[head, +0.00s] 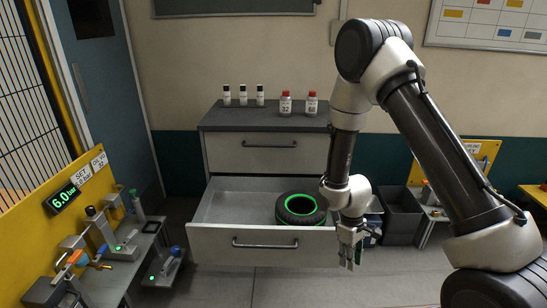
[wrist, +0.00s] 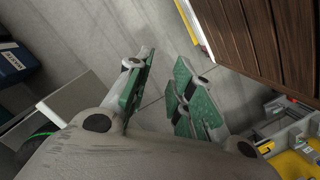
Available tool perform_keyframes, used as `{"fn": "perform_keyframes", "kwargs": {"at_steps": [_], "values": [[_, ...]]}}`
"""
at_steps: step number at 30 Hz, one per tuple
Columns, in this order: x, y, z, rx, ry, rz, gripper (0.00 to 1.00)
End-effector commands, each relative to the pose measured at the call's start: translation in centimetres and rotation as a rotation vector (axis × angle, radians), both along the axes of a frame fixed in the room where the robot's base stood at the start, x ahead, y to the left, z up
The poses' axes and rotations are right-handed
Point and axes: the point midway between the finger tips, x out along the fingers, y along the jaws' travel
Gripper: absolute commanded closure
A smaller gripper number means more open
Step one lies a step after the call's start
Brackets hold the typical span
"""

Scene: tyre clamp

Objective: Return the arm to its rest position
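My gripper (head: 347,257) hangs pointing down at the right end of the open drawer's front in the head view. In the wrist view its two green-padded fingers (wrist: 166,62) stand apart with bare floor between them, so it is open and empty. My arm reaches in from the right and bends down at the elbow. A black tyre (head: 300,209) with a glowing green ring lies flat in the right part of the open drawer (head: 218,243). My wrist is close beside the tyre's right edge in the picture, and I cannot tell the gap in depth.
The grey cabinet (head: 222,158) carries several small bottles on top. On the left is a yellow panel (head: 30,270) with a 6.0 bar display (head: 62,197) and a bench with fittings. Dark bins (head: 402,215) stand right of the drawer. Floor in front is clear.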

Motion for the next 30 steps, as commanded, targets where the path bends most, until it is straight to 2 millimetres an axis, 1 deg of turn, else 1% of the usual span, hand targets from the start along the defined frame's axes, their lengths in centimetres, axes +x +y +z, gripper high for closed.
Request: {"fn": "perform_keyframes", "kwargs": {"at_steps": [1, 2, 3, 5, 6, 8, 9, 11, 12, 15, 18, 21, 27, 30], "values": [[-0.1, -0.8, 3.4, -0.016, 0.005, -0.058, 0.77], [-0.4, -1.2, 5.3, -0.028, 0.013, -0.093, 0.77], [-1.0, -1.9, 7.8, -0.042, 0.024, -0.141, 0.77], [-2.0, -2.9, 11.3, -0.059, 0.034, -0.208, 0.77], [-2.7, -3.5, 13.6, -0.068, 0.038, -0.249, 0.77], [-3.9, -4.4, 16.9, -0.078, 0.042, -0.309, 0.77], [-4.7, -4.9, 19.0, -0.082, 0.042, -0.347, 0.77], [-6.1, -5.8, 21.9, -0.083, 0.036, -0.400, 0.77], [-7.1, -6.3, 23.7, -0.082, 0.031, -0.431, 0.77], [-9.5, -7.5, 27.8, -0.068, 0.003, -0.501, 0.77], [-11.8, -8.5, 31.3, -0.039, -0.048, -0.555, 0.77], [-13.6, -9.4, 34.2, 0.004, -0.131, -0.594, 0.77], [-15.8, -10.8, 39.1, 0.102, -0.362, -0.659, 0.77], [-16.4, -11.4, 41.1, 0.135, -0.457, -0.680, 0.77]]}}
